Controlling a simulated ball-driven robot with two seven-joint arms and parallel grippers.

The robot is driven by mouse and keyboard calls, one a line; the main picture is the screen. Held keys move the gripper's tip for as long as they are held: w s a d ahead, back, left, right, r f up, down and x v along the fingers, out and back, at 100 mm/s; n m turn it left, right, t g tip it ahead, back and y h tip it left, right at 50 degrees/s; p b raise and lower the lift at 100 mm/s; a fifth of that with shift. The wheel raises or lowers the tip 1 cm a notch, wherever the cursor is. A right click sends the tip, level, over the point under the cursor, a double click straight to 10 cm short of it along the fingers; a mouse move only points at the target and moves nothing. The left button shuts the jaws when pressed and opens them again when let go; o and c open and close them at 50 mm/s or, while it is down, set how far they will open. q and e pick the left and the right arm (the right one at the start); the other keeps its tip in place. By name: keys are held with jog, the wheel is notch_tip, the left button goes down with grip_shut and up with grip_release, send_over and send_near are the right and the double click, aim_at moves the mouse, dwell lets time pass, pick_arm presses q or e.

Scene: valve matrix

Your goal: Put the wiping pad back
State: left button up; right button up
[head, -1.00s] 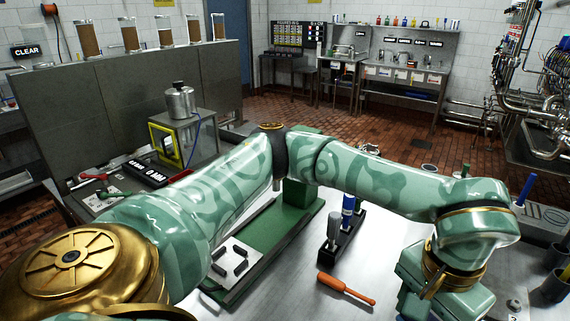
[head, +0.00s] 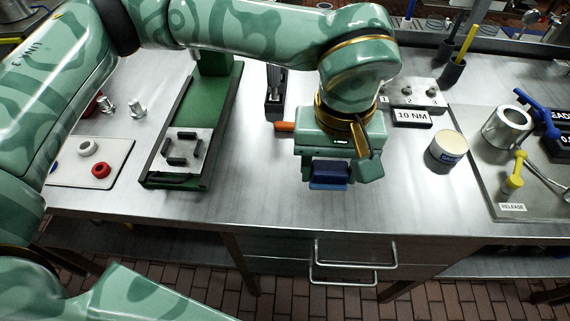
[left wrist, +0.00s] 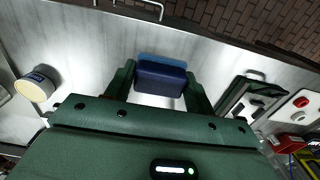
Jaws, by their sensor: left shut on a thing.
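The wiping pad (head: 330,171) is a blue block, dark blue on one side with a lighter blue layer. My left gripper (head: 335,178) is shut on it, over the front part of the steel bench. In the left wrist view the pad (left wrist: 161,78) sits between the two green fingers (left wrist: 160,86). I cannot tell whether the pad touches the bench top. My right gripper is not in view.
A green fixture (head: 205,120) stands left, beside a pale plate with a red ring (head: 100,170). An orange handle (head: 285,126) lies partly behind my gripper. A white tub (head: 447,148) and a 10 NM sign (head: 411,117) are right. The bench front between is clear.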

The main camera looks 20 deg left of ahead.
pick_arm(q)
jog(key=b, duration=0.1)
send_near(290, 171)
jog(key=s+d+r, duration=0.1)
jog(key=s+d, duration=0.2)
jog(key=w+a+f, duration=0.1)
jog(key=w+a+f+b, duration=0.1)
jog(key=f, duration=0.1)
jog(key=shift+w+f, duration=0.1)
jog(key=shift+f, duration=0.1)
jog(key=shift+w+a+f, duration=0.1)
jog(key=shift+a+f, duration=0.05)
jog(key=shift+a, duration=0.05)
jog(key=shift+w+a+f, duration=0.15)
jog(key=shift+f, duration=0.1)
notch_tip(290, 171, down, 3)
jog(key=shift+a+r+b, duration=0.1)
jog(key=shift+a+b, duration=0.05)
jog(key=shift+b, duration=0.5)
jog(key=shift+w+f, duration=0.1)
jog(key=shift+f, duration=0.3)
jog(key=shift+r, duration=0.1)
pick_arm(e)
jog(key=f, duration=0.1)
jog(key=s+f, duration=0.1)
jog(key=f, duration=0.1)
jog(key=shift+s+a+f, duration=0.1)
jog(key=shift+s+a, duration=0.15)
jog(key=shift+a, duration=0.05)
